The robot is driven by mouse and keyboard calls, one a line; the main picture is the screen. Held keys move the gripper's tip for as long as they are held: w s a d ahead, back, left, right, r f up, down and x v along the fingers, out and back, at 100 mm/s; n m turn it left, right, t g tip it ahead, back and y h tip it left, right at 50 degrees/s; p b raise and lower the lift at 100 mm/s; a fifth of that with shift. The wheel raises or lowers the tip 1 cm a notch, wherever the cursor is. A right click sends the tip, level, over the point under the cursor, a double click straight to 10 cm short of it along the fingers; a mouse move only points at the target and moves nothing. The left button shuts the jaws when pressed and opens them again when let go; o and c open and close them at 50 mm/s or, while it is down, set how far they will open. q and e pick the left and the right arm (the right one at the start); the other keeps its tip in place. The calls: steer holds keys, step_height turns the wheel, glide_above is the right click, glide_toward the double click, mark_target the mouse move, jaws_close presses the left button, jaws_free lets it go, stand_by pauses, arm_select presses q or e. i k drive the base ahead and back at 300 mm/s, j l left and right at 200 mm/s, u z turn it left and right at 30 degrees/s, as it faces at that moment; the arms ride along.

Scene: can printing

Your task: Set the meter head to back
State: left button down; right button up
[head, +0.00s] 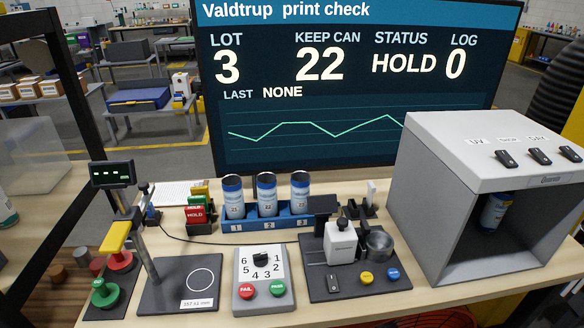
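A measuring device on a dark base plate (328,285) stands right of centre on the bench. It has a white block (341,242) with a black knob on top, a black head-like part (322,206) behind it to the left, and a round metal cup (379,243) to the right. Its front carries a black switch (333,284), a yellow button (367,277) and a blue button (393,273). A post stand with a small display (112,174) stands at the left. I cannot tell for certain which part is the meter head. Neither gripper is in view.
A blue rack (250,224) holds three printed cans. A dial box (262,284) has red and green buttons. A grey light booth (420,190) with a can (494,211) inside stands at right. A large screen (350,70) reads HOLD. The bench front edge is close.

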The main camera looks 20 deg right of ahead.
mark_target(341, 240)
steer(key=k+l+z, duration=0.1)
steer(key=l, duration=0.3)
steer(key=k+l, duration=0.2)
steer(key=l, duration=0.2)
steer(key=k+l+z, duration=0.15)
steer(key=l, duration=0.25)
